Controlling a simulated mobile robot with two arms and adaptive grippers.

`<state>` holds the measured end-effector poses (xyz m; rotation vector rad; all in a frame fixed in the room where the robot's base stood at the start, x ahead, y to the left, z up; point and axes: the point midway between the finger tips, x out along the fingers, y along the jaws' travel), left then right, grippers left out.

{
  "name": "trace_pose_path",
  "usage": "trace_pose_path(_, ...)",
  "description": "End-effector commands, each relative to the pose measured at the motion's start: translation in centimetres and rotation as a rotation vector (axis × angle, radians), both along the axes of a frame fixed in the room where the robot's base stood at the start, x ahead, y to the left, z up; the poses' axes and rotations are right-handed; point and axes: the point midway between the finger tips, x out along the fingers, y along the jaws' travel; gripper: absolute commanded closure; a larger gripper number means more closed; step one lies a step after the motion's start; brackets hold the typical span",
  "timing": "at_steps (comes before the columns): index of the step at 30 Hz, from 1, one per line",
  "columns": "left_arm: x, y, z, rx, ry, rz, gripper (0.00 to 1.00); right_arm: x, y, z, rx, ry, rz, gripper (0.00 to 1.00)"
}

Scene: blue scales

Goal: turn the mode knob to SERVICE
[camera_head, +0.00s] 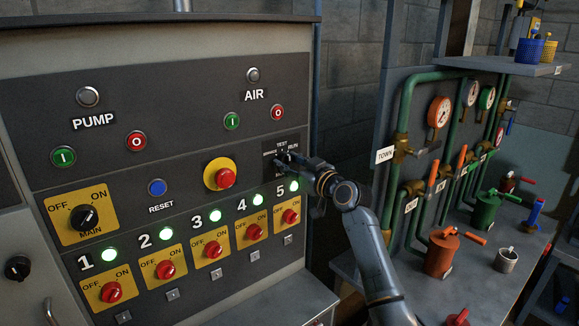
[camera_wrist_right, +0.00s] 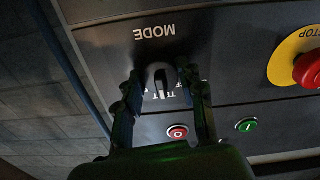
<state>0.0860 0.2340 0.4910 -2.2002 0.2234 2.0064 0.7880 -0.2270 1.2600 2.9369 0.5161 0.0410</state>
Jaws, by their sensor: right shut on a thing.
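The mode knob (camera_wrist_right: 160,76) is a black knob on the dark panel. In the right wrist view it sits under the upside-down word MODE, between the fingers of my right gripper (camera_wrist_right: 161,92). The fingers are shut on it from both sides. In the head view my right gripper (camera_head: 286,159) reaches the knob's small label plate (camera_head: 283,143) from the right and hides most of the knob. TEST and RUN show on the plate; other labels are too small or covered. My left gripper is not in view.
A red emergency button on a yellow ring (camera_head: 221,175) is left of the knob. AIR buttons, green (camera_head: 232,121) and red (camera_head: 278,112), are above. Numbered red switches (camera_head: 291,216) run below. Green pipes with gauges (camera_head: 439,112) stand to the right, beyond a gap.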

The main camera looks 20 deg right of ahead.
Motion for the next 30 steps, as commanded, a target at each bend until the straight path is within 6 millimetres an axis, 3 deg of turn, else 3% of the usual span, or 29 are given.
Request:
trace_pose_path(9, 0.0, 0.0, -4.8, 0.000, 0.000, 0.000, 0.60, 0.0, -0.1, -0.7, -0.214, -0.078, -0.002, 0.93)
trace_pose_path(15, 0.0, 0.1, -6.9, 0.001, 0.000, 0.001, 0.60, 0.0, -0.1, -0.5, -0.385, -0.139, -0.002, 0.93)
trace_pose_path(30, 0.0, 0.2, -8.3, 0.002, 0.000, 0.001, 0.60, 0.0, -0.1, -0.2, -0.711, -0.254, 0.001, 0.93)
